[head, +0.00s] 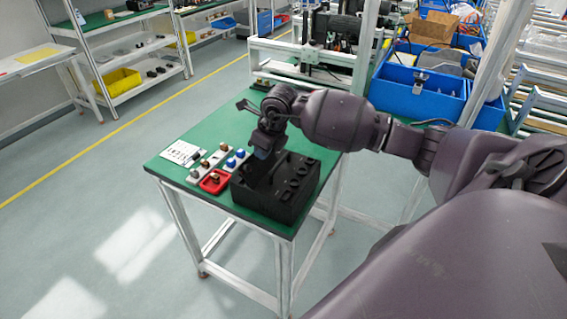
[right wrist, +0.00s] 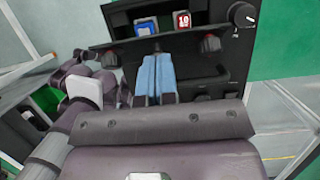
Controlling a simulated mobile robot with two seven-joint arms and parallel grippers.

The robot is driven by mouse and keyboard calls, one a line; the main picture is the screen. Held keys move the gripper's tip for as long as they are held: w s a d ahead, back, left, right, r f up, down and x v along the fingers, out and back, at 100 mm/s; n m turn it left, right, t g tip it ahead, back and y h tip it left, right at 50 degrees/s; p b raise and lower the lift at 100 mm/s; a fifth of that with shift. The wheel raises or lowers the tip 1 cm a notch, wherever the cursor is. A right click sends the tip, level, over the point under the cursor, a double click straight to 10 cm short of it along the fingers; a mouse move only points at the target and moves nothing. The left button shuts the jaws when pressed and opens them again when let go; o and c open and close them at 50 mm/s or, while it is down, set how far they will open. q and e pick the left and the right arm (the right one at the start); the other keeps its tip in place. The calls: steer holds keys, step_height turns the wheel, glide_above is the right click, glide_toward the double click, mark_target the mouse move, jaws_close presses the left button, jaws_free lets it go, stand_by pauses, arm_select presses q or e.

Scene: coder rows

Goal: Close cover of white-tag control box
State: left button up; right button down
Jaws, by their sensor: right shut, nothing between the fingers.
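A black control box (head: 296,200) stands on the green table near its front right corner. It also fills the upper part of the right wrist view (right wrist: 222,72), where its face carries knobs, a blue square part and a small red tag marked in white. I cannot make out a white tag or tell how far the cover stands open. My right gripper (head: 262,158) reaches down over the left part of the box. In the right wrist view its two light blue fingers (right wrist: 156,60) are together and empty, close to the box face. Whether they touch it is unclear.
A white frame (head: 305,62) and blue bins (head: 418,92) stand behind.

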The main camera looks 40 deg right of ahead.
steer(key=shift+w+a+f+g+h, duration=0.2)
steer(key=shift+w+a+g+h, duration=0.1)
steer(key=shift+w+g, duration=0.5)
steer(key=shift+w+a+f+g+h+b, duration=0.2)
steer(key=shift+w+f+g+h+b, duration=0.15)
steer(key=shift+g+b, duration=0.35)
steer(key=shift+w+a+f+b, duration=0.25)
steer(key=shift+w+f+b, duration=0.1)
steer(key=shift+w+b, duration=0.25)
steer(key=shift+w+a+f+b, duration=0.2)
steer(key=shift+w+f+b, duration=0.15)
steer(key=shift+w+b, duration=0.25)
steer(key=shift+r, duration=0.1)
